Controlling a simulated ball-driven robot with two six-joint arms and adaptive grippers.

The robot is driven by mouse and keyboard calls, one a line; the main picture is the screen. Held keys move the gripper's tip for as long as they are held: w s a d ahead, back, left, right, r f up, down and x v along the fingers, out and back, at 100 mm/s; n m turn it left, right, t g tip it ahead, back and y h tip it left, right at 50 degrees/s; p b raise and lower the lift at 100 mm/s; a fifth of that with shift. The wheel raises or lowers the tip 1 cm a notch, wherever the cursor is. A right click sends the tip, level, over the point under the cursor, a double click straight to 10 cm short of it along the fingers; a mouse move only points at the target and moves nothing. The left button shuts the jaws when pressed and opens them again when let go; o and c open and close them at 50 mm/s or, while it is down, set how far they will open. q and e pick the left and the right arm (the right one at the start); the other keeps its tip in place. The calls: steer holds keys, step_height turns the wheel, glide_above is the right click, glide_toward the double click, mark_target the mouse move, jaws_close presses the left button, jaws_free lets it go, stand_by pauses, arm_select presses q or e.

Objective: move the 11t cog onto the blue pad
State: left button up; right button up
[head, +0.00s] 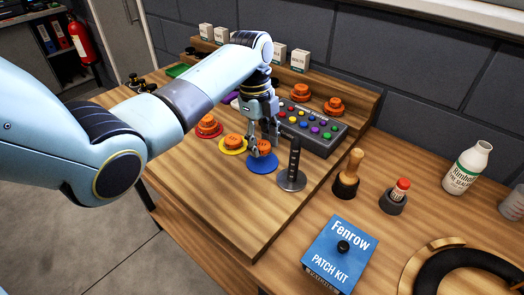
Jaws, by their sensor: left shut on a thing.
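The blue pad (262,167) is a flat round disc on the wooden board, left of a dark upright post. An orange cog (262,147) is on or just above the blue pad; I cannot tell whether it touches. My left gripper (264,149) points down and is shut on this orange cog. The cog's label is too small to read surely. A yellow pad (232,150) with an orange cog (233,142) is just to the left. A red pad (210,134) with an orange cog (208,122) is farther left. My right gripper is out of view.
A dark post on a round base (291,179) stands close to the right of the blue pad. A grey box of coloured buttons (318,133) is behind. More orange cogs (333,106) sit on the back ledge. The board's front is clear.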

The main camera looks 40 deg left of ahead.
mark_target(261, 144)
arm_select(q)
step_height(261, 144, down, 3)
steer(key=shift+r, duration=0.1)
steer(key=shift+f, duration=0.45)
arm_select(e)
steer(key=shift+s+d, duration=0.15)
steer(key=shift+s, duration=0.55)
arm_select(q)
steer(key=o, duration=1.1)
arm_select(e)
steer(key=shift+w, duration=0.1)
arm_select(q)
steer(key=shift+r, duration=0.1)
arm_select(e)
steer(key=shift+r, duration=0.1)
arm_select(q)
steer(key=shift+r, duration=0.3)
steer(key=r, duration=0.3)
steer(key=a+r, duration=0.1)
steer(key=r, duration=0.7)
steer(key=shift+a+r+b, duration=0.15)
steer(key=shift+r+b, duration=0.1)
steer(key=shift+b, duration=0.1)
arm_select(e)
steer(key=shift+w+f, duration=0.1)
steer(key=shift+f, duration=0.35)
